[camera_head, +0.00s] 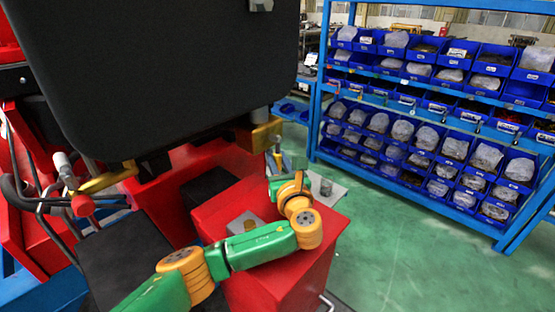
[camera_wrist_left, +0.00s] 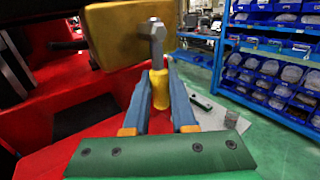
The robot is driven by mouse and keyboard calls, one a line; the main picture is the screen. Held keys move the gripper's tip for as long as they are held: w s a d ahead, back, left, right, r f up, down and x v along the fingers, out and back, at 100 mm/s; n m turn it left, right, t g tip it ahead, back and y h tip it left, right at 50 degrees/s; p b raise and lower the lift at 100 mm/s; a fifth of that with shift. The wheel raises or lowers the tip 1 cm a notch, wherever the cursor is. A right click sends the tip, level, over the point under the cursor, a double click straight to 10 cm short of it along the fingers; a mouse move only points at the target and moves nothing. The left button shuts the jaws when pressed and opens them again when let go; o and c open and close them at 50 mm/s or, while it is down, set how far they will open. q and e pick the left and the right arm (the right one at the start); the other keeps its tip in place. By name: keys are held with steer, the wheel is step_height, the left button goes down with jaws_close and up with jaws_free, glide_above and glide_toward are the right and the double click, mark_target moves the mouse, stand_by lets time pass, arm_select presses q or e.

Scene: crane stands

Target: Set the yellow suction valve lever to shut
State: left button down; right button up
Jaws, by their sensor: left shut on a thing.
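The suction valve is a yellow block (camera_wrist_left: 115,35) with a grey metal stem (camera_wrist_left: 157,42) at its right end. Its lever (camera_wrist_left: 160,93) has a yellow grip and points from the stem toward my wrist camera. My left gripper (camera_wrist_left: 160,75) is shut around the yellow grip, one blue-grey finger on each side. In the head view the valve block (camera_head: 262,134) sits below the black seat-like panel, and my left gripper (camera_head: 275,160) is just under it. The grip is mostly hidden there by the fingers. My right gripper is not in view.
A big black panel (camera_head: 160,70) fills the upper left, close above the valve. A red box (camera_head: 245,205) with a small metal plate (camera_head: 245,223) lies under my left arm. A blue rack of bins (camera_head: 430,110) stands to the right, with clear green floor before it.

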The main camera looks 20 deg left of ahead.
arm_select(q)
steer(key=p, duration=0.1)
steer(key=r+m+g+p, duration=0.1)
steer(key=p, duration=0.1)
steer(key=shift+s+a+r, duration=0.1)
steer(key=shift+s+a, duration=0.05)
steer(key=shift+s, duration=0.25)
steer(key=shift+s+a+f+m+g+h+b, duration=0.15)
steer(key=shift+s+f+m+g+h+b, duration=0.2)
steer(key=shift+m, duration=0.25)
steer(key=shift+s+m+g, duration=0.15)
steer(key=shift+m+g, duration=0.2)
steer(key=shift+m, duration=0.15)
steer(key=c, duration=0.7)
jaws_free()
steer(key=v, duration=0.7)
steer(key=shift+s, duration=0.1)
